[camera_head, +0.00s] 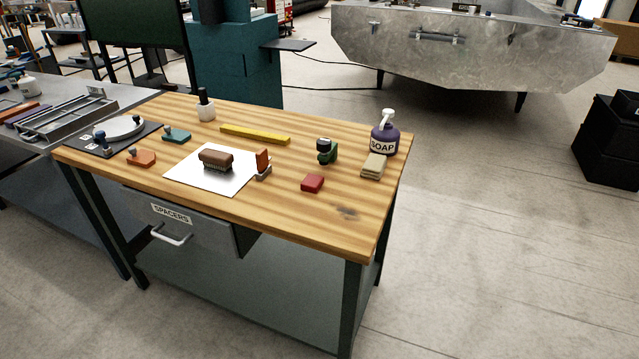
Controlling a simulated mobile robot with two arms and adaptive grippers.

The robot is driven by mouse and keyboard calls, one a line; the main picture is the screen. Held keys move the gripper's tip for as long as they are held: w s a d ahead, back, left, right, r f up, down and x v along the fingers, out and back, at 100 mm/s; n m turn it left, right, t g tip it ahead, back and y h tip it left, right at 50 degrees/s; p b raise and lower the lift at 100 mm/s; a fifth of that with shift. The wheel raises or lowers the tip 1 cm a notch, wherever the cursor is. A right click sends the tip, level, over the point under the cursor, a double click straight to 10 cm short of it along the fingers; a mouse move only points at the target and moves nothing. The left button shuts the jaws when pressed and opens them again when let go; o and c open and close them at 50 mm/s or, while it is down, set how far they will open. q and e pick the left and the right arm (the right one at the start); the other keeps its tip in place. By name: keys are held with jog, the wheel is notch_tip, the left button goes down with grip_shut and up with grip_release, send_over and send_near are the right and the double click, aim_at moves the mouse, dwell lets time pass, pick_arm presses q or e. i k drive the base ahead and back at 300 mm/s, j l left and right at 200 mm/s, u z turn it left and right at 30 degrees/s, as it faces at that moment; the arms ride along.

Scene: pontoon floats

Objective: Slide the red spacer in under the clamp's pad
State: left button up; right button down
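The red spacer (312,183) is a small red block lying flat on the wooden bench top, right of centre and apart from other things. A small device with an upright orange part on a grey base (263,165) stands to its left, at the white sheet's right edge. A small green and black device (326,151) stands behind the spacer. I cannot tell for certain which of these is the clamp, and no pad shows clearly. Neither of my grippers is in view.
The wooden bench (300,222) also holds a brush (216,159) on a white sheet (191,182), a yellow bar (255,134), a soap bottle (384,138) and a beige stack (374,166). A drawer labelled SPACERS (185,225) is below. The front right top is clear apart from a dark stain.

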aim_at(313, 182)
jog(key=i+l+u, duration=0.35)
jog(key=l, duration=0.2)
jog(key=l+u, duration=0.15)
jog(key=l, duration=0.15)
jog(key=i+l+u, duration=0.2)
jog(key=k+l, duration=0.05)
jog(key=l, duration=0.05)
